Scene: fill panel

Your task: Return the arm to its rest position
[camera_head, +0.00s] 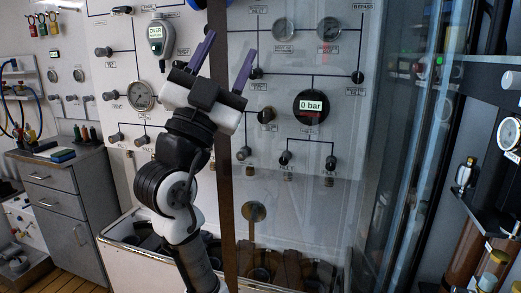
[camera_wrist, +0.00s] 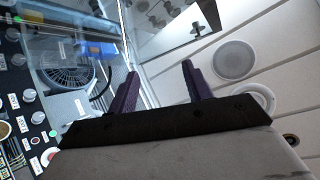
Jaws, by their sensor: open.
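My gripper (camera_head: 223,62) is in the middle of the head view, raised in front of the white fill panel (camera_head: 190,110). Its two purple fingers point up and are spread apart, with nothing between them. My arm rises from the bottom of the view and hides part of the panel. In the wrist view my gripper (camera_wrist: 161,90) also shows open and empty, with the ceiling (camera_wrist: 170,75) behind the fingers.
A glass door with a brown frame edge (camera_head: 227,200) stands close to the right of my arm. A handheld meter reading "OVER" (camera_head: 156,38) and a "0 bar" display (camera_head: 311,106) are on the panel. A grey drawer cabinet (camera_head: 65,200) stands at left; shelves with gauges (camera_head: 508,133) are at right.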

